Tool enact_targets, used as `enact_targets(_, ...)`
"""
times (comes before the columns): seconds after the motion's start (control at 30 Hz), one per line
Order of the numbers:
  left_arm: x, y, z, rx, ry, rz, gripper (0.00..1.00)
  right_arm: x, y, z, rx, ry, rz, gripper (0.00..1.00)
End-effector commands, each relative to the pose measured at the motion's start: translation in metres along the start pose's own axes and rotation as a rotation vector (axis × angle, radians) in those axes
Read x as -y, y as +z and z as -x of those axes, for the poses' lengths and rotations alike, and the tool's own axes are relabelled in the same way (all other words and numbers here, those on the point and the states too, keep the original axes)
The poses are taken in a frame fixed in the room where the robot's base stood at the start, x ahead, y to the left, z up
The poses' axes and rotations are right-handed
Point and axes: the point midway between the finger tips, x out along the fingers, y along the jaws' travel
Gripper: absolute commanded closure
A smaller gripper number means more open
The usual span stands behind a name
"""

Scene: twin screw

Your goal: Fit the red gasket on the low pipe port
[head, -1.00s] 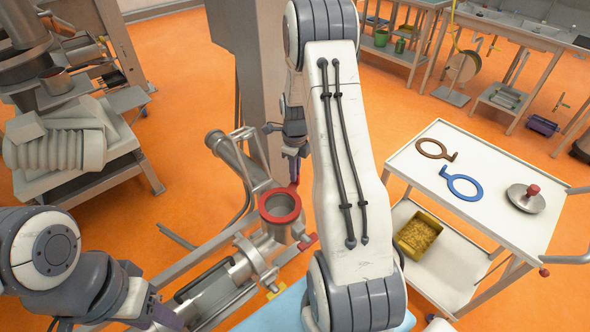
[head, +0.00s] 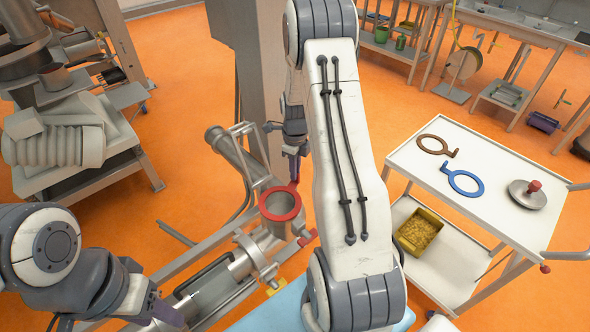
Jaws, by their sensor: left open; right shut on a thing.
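The red gasket (head: 282,218) is a ring with a short handle, lying flat at the upturned mouth of the low metal pipe port (head: 280,231). The ring lines up with the mouth, and the grey inside shows through it. I cannot tell whether it touches the rim all round. My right gripper (head: 295,158) is shut on the gasket's handle at the far side, partly hidden by my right arm. My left gripper (head: 170,316) is open and empty at the lower left, apart from the pipe.
A white trolley (head: 510,225) at right carries a brown ring gasket (head: 424,151), a blue ring gasket (head: 474,193) and a round metal lid (head: 521,200). A yellow bin (head: 432,228) sits on its lower shelf. A slanted pipe (head: 233,153) and a grey column (head: 250,80) stand close behind the port.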

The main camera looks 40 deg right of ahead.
Motion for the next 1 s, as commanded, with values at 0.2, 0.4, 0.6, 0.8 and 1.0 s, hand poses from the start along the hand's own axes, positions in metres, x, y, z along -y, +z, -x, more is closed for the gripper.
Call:
enact_targets(0.2,0.000,0.000,0.000,0.000,0.000,0.000,0.50,0.000,0.000,0.000,0.000,0.000,0.000,0.51)
enact_targets(0.4,0.000,0.000,0.000,0.000,0.000,0.000,0.50,0.000,0.000,0.001,0.000,-0.001,0.000,0.51)
enact_targets(0.6,0.000,0.000,-0.004,0.000,0.000,0.000,0.50,0.001,0.001,0.020,0.004,-0.005,0.000,0.51)
enact_targets(0.8,0.001,0.001,-0.011,0.000,0.000,0.000,0.50,0.002,0.001,0.061,0.005,-0.006,0.000,0.51)
enact_targets(1.0,0.001,0.001,-0.014,0.000,0.000,0.000,0.50,0.001,0.001,0.092,0.003,-0.003,0.000,0.51)
